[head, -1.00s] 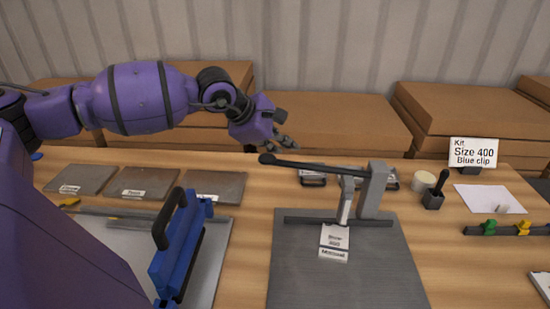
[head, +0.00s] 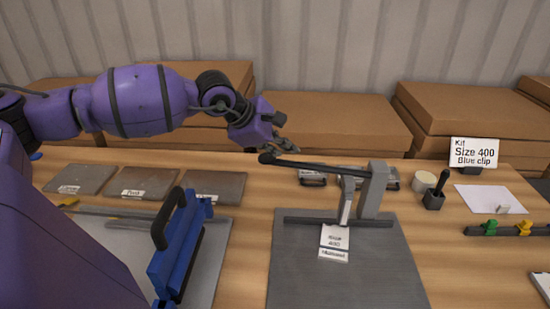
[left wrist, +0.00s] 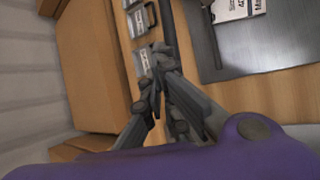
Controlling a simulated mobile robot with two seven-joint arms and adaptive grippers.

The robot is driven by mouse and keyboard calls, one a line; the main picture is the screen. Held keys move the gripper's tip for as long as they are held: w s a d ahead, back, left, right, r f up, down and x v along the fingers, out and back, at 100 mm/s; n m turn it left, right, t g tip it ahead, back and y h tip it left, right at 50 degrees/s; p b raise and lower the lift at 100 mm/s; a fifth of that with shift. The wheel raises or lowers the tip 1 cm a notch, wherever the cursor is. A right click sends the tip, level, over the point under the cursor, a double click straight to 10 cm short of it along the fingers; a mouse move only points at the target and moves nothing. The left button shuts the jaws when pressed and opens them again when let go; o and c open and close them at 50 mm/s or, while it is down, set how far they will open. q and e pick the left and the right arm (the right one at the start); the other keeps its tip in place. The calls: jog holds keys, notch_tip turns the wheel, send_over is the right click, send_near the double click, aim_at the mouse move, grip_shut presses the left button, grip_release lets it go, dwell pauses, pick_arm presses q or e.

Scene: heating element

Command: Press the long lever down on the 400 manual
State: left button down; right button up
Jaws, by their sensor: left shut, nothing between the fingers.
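The manual press (head: 372,190) stands on a dark grey plate (head: 345,265), with labels at its foot that are hard to read. Its long black lever (head: 318,166) reaches left from the grey post, nearly level, and ends in a round knob (head: 267,158). My left gripper (head: 284,149) is shut and empty, just above and behind the lever near its knob. In the left wrist view the lever (left wrist: 167,20) runs down to the fingertips (left wrist: 160,62), which hide its end. I cannot tell whether they touch it. My right gripper is out of view.
A blue device with a black handle (head: 180,245) stands on the left. Several labelled plates (head: 142,183) lie behind it. A kit sign (head: 473,152) reads "Size 400 Blue clip" at the right. Cardboard boxes (head: 330,120) stand behind the table.

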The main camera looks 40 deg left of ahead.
pick_arm(q)
jog(key=shift+f, duration=0.35)
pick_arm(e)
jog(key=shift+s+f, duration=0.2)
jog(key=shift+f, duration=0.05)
pick_arm(q)
jog(key=shift+a+f, duration=0.1)
jog(key=shift+f, duration=0.5)
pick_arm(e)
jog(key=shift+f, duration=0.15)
pick_arm(q)
jog(key=shift+s+a+f+b, duration=0.1)
jog(key=shift+f+b, duration=0.3)
jog(key=shift+f, duration=0.55)
jog(key=shift+s+a+f+b, duration=0.1)
jog(key=shift+f+b, duration=0.3)
jog(key=shift+f, duration=0.55)
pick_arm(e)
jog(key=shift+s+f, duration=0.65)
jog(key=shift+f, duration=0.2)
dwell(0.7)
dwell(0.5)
pick_arm(q)
notch_tip(320, 180, up, 6)
jog(key=p, duration=0.1)
jog(key=shift+w+d+r, duration=0.25)
jog(key=shift+w+d, duration=0.05)
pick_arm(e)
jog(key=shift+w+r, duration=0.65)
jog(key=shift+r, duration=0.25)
